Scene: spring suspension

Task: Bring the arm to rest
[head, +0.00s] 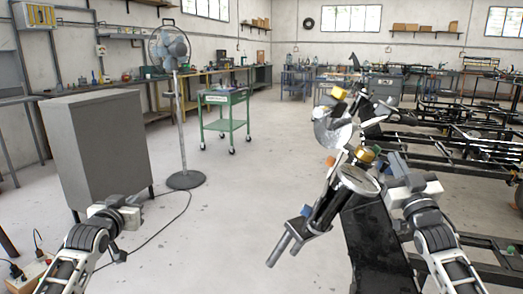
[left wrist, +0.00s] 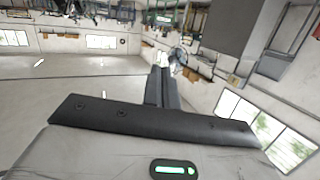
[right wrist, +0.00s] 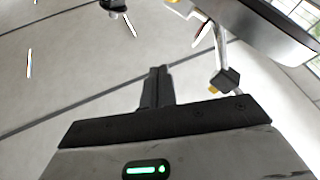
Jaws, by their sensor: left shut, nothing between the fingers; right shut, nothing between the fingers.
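In the left wrist view my left gripper (left wrist: 163,70) has its fingers together, with nothing between them. In the right wrist view my right gripper (right wrist: 156,75) is likewise closed and empty. In the head view my left arm comes in at the lower left and my right arm at the lower right, both bent. A dark stand with a black cylinder assembly (head: 325,205), silver discs and yellow knobs, stands just left of my right arm. My right arm hides part of it. I cannot tell whether they touch.
A grey cabinet (head: 105,150) stands behind my left arm. A fan (head: 182,120), a green cart (head: 225,115) and black metal frames (head: 465,145) stand farther back. A power strip (head: 30,278) and cable lie at the lower left. The middle floor is clear.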

